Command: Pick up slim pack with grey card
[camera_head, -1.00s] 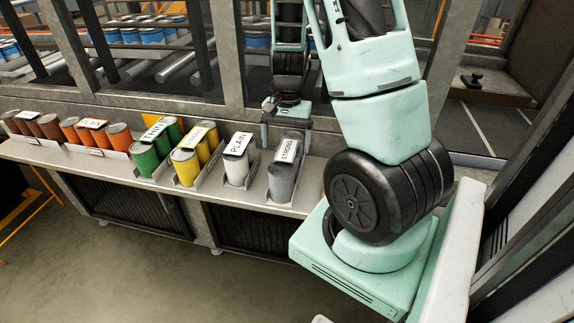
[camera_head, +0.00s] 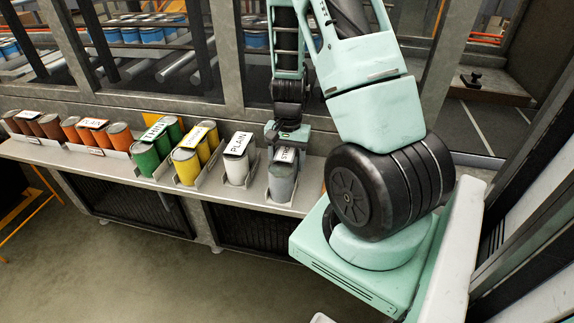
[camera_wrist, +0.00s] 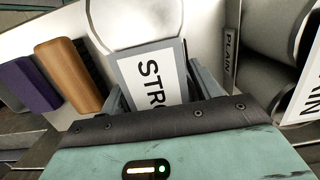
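The slim pack with the grey card (camera_head: 282,184) is a pair of grey cans at the right end of the shelf's row of packs. Its white card with a grey border (camera_wrist: 160,75) reads "STRO" in the wrist view, the rest hidden by my gripper. My gripper (camera_head: 285,147) is lowered over the back of this pack and points down. In the wrist view its two fingers (camera_wrist: 165,92) stand apart, one on each side of the card. They look close to its edges, and I cannot tell whether they touch it.
A white pack with a "PLAIN" card (camera_head: 238,158) stands just left. Yellow (camera_head: 187,168), green (camera_head: 145,158) and orange packs (camera_head: 118,137) stand farther left on the shelf (camera_head: 215,190). Frame posts rise behind. Brown (camera_wrist: 70,72) and purple blocks (camera_wrist: 28,85) lie at left in the wrist view.

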